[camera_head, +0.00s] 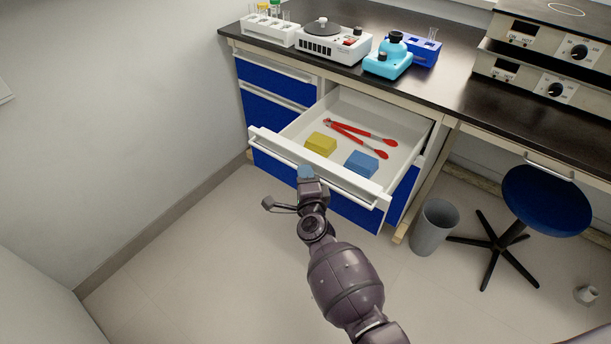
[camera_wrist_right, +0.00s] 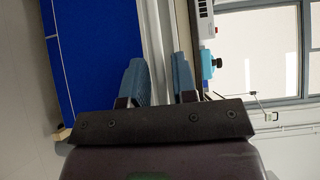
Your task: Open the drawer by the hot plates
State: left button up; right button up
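The drawer (camera_head: 288,168) is pulled well out of the blue cabinet under the black counter. It has a white front rim with a long bar handle (camera_head: 346,192) and a blue face. My left gripper is not in view. The hot plates (camera_head: 545,50) stand stacked on the counter at the right.
Inside the drawer lie a yellow block (camera_head: 321,144), a blue block (camera_head: 361,164) and red tongs (camera_head: 360,133). A grey bin (camera_head: 433,228) and a blue stool (camera_head: 547,202) stand to the right. The floor in front of the drawer is clear left of my arm.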

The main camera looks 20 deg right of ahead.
jog(key=shift+o, duration=0.7)
jog(key=s+a+p, duration=0.1)
jog(key=s, duration=0.9)
jog(key=shift+s+a, duration=0.15)
jog(key=shift+s, duration=0.25)
